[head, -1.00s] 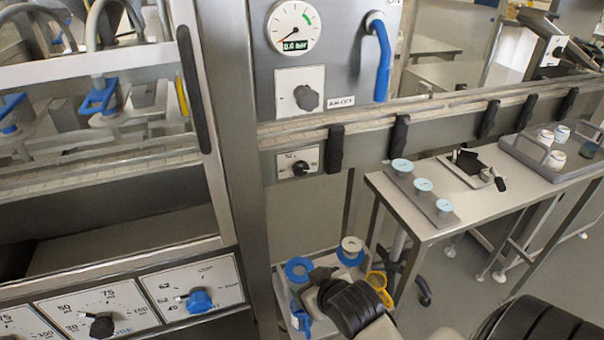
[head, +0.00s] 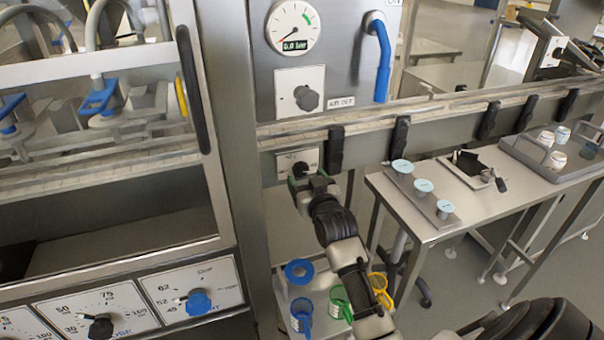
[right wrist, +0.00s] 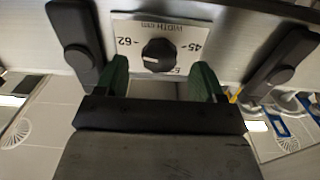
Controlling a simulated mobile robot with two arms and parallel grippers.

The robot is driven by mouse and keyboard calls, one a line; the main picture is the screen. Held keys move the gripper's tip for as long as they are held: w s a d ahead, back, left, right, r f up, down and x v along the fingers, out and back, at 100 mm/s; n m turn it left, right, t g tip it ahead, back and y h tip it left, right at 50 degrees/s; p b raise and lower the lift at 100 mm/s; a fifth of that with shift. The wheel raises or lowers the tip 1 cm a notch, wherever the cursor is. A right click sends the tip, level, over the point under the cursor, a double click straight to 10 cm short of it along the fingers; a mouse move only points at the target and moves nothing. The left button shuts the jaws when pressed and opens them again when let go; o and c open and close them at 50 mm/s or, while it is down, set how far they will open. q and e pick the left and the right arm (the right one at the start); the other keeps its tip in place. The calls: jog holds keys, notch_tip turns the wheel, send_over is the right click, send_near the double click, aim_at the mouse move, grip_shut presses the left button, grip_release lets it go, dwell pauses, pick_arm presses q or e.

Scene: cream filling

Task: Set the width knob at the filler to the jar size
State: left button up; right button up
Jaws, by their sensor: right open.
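The width knob (right wrist: 158,55) is a round black knob on a white plate (right wrist: 190,32) on the conveyor side rail. In the right wrist view the plate is upside down, with 62 at left, 45 at right and a partly hidden number at the bottom. The knob's white mark lies toward the 62 side. The knob (head: 299,167) is partly covered in the head view. My right gripper (right wrist: 162,76) is open and empty. Its green fingers are on either side of the knob's front; contact cannot be told. My left gripper is not in view.
White jars (head: 546,138) stand in a tray on the right table (head: 425,225). Light blue discs on a plate stand nearby. Black rail brackets (right wrist: 75,45) flank the knob plate. Blue, green and yellow parts (head: 340,303) sit on a low cart. Blue and black dials are at lower left.

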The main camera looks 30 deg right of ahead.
aim_at(302, 172)
jog(key=shift+x, duration=1.7)
jog(key=c, duration=0.9)
